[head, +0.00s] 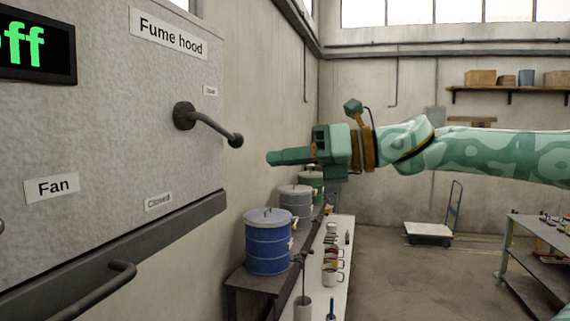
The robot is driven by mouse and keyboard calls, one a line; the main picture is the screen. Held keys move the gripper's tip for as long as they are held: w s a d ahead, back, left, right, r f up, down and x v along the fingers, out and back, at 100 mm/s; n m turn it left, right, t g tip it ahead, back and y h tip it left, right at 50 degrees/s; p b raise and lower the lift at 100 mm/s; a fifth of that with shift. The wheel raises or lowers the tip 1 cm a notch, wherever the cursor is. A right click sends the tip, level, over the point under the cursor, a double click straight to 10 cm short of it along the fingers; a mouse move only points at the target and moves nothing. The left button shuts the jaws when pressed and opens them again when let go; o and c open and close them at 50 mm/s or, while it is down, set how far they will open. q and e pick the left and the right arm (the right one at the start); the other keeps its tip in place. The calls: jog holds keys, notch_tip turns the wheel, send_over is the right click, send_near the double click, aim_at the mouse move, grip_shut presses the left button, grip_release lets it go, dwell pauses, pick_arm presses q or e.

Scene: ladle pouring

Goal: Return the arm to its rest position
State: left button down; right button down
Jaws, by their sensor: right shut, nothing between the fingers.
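My right arm comes in from the right edge, stretched level across the picture. Its green right gripper (290,156) points left, with its fingers together and nothing between them. It is in the air, a little right of and below the dark lever handle (215,128) on the fume hood (110,140), with a gap between them in the picture. The lever slants down to the right from its round pivot, between a small upper label and a lower label reading "Closed" (158,202). My left gripper is not in view.
A blue lidded drum (268,242), a grey one (296,200) and a green one (312,179) stand on a dark bench. Mugs (332,272) line a white surface beside them. A cart (430,232) and a metal shelf table (535,250) stand right. Open floor lies between.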

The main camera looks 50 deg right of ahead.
jog(key=shift+d+f, duration=0.1)
jog(key=shift+d, duration=0.25)
jog(key=shift+a, duration=0.2)
